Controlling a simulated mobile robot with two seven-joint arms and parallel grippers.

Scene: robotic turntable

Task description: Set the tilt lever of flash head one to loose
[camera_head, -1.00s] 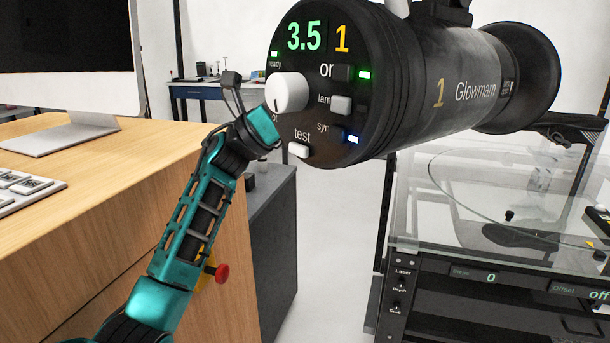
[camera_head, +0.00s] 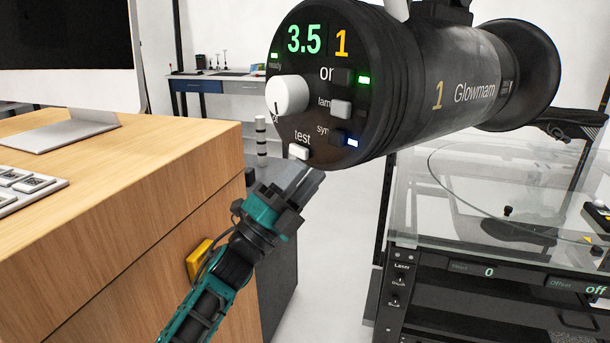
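Flash head one (camera_head: 440,85) is a black cylinder marked with a yellow 1, hanging at upper centre. Its round rear panel shows 3.5 and 1, a white dial (camera_head: 287,95) and several small buttons, including a white test button (camera_head: 299,152). A black bracket (camera_head: 440,13) sits on top of the head, cut off by the picture's top edge. I cannot make out the tilt lever. My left gripper (camera_head: 308,178) points up and right, just below the panel's lower edge and the test button. Its grey fingers lie close together; any gap is unclear. My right gripper is not in view.
A wooden desk (camera_head: 130,190) with a monitor (camera_head: 70,45) and keyboard (camera_head: 25,185) fills the left. A yellow box (camera_head: 198,260) is on its side, near my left arm. A glass-topped turntable unit (camera_head: 490,220) stands at right below the head. Open floor lies between.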

